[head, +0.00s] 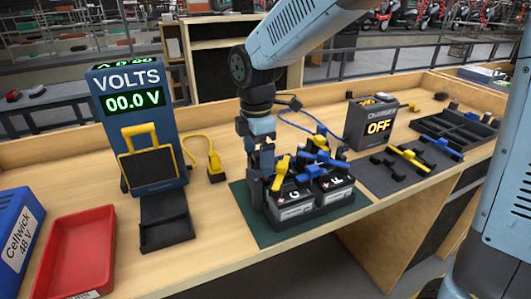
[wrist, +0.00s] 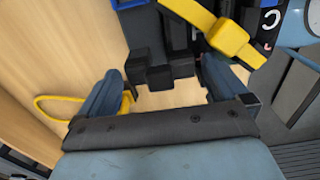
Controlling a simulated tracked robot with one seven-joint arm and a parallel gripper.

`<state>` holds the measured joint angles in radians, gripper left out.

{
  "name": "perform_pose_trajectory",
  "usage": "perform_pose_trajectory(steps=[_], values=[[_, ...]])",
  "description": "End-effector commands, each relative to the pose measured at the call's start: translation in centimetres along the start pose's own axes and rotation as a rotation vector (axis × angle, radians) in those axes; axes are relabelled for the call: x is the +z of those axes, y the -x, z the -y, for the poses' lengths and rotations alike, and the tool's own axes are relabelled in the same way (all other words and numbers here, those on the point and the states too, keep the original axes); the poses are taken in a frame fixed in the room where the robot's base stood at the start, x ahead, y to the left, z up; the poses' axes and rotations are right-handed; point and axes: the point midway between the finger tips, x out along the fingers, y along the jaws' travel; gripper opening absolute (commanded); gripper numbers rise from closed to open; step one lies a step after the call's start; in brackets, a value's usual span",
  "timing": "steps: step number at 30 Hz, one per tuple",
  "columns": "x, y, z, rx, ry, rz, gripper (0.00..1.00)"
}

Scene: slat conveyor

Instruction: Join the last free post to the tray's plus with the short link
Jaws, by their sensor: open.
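Black batteries with pale labels, G (head: 294,212) and F (head: 337,186), stand in a dark tray (head: 312,222) on a green mat. Yellow (head: 281,170) and blue (head: 325,160) links lie across their tops; I cannot tell which posts they join. My gripper (head: 262,190) points down at the left end of the tray and partly hides it. In the wrist view its jaws (wrist: 165,85) are apart, with a black stepped block (wrist: 155,72) just beyond and between them. A yellow link (wrist: 215,28) shows beside it. The free post and the tray's plus cannot be told apart here.
A dark mat (head: 374,182) holds a yellow link (head: 408,158), a blue link (head: 442,147) and small black pieces. A charger (head: 372,126) reads OFF. A voltmeter (head: 135,120) reads 00.0 V. A red bin (head: 75,250) stands front left.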

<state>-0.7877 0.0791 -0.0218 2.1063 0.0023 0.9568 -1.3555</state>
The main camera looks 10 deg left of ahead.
Motion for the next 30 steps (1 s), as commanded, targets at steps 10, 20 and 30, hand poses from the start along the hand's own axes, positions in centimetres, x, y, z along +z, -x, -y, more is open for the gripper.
perform_pose_trajectory(steps=[10, 20, 30], values=[[0.0, 1.5, -0.1, 0.001, 0.0, -0.001, 1.0], [0.1, 6.0, -0.1, 0.002, -0.002, -0.001, 1.0], [0.1, 7.9, -0.1, 0.0, -0.001, 0.0, 1.0]])
